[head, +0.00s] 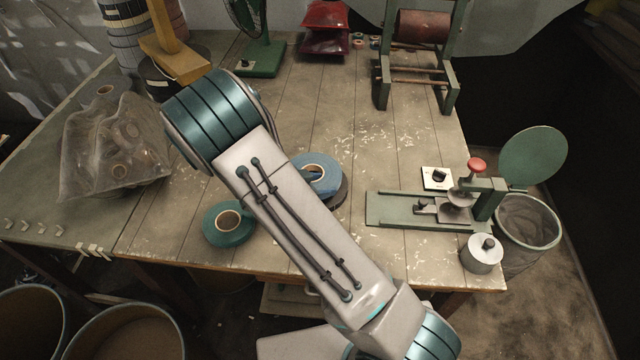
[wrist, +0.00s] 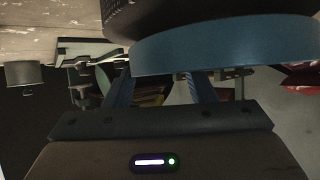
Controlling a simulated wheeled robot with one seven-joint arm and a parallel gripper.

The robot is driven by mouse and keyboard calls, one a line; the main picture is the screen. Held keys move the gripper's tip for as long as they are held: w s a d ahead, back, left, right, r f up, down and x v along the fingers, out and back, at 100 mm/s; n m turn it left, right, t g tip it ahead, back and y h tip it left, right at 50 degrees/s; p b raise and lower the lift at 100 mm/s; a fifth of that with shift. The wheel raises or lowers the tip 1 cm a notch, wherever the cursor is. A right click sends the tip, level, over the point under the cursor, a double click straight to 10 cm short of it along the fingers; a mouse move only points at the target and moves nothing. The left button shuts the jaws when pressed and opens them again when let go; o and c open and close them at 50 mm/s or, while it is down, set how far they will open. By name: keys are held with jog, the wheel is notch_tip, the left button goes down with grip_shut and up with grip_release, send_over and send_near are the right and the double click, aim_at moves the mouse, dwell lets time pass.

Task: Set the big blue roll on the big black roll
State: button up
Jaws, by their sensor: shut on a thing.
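The big blue roll (head: 326,181) shows just right of my forearm in the head view, partly hidden by it. The big black roll (head: 341,192) shows as a dark edge under its right side. In the wrist view the picture is upside down: the blue roll (wrist: 225,45) spans the upper right, with the black roll (wrist: 190,12) beyond it on the table side. The two overlap closely; whether they touch, I cannot tell. My gripper (wrist: 162,80) is shut on the blue roll; its fingertips are partly hidden.
A teal roll (head: 229,236) lies left of my forearm. A green press-like device (head: 410,212) with a red knob stands at right, near a metal cylinder (head: 482,256). A bag of rolls (head: 112,150) lies at left. The table's middle right is clear except for pale scraps.

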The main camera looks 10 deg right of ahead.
jog(key=shift+f, duration=0.55)
jog(key=o, duration=1.2)
jog(key=shift+o, duration=0.2)
jog(key=shift+r, duration=0.15)
